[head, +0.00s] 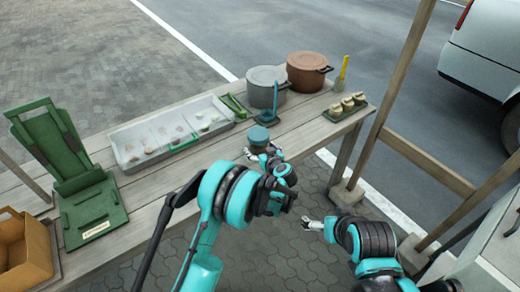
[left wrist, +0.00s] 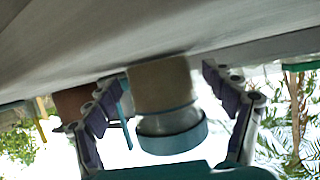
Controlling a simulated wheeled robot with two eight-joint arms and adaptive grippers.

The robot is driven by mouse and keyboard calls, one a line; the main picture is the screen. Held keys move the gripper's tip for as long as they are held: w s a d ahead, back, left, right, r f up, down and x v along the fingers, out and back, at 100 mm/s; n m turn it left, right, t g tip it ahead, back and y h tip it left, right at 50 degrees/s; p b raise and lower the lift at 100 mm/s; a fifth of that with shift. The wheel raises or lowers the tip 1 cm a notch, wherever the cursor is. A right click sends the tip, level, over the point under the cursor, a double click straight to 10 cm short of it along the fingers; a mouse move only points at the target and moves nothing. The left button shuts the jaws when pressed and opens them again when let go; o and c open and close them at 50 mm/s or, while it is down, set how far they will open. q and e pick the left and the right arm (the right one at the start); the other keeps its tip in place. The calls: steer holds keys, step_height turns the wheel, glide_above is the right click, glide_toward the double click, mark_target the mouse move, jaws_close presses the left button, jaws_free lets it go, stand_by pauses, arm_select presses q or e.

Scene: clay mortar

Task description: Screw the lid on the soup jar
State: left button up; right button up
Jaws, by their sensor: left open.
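The soup jar (head: 259,145) stands on the wooden table near its front edge. Its teal lid (head: 258,133) sits on top of it; how tightly it is turned cannot be seen. In the left wrist view, which looks upside down, the tan-filled jar (left wrist: 160,85) and the lid (left wrist: 172,138) show between the fingers. My left gripper (head: 263,152) is open around the jar, with a gap on each side; it also shows in the left wrist view (left wrist: 162,82). My right gripper (head: 309,223) is in front of the table, away from the jar; its opening is unclear.
Behind the jar stand a blue stand (head: 268,115), a grey pot (head: 267,87) and a brown pot (head: 307,72). Small jars on a tray (head: 347,105) are to the right. A white divided tray (head: 168,134) and a green stand (head: 92,212) are left. A wooden post (head: 385,105) rises at right.

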arm_select(q)
steer(key=p+v, duration=0.4)
steer(key=v, duration=0.8)
steer(key=shift+w, duration=0.1)
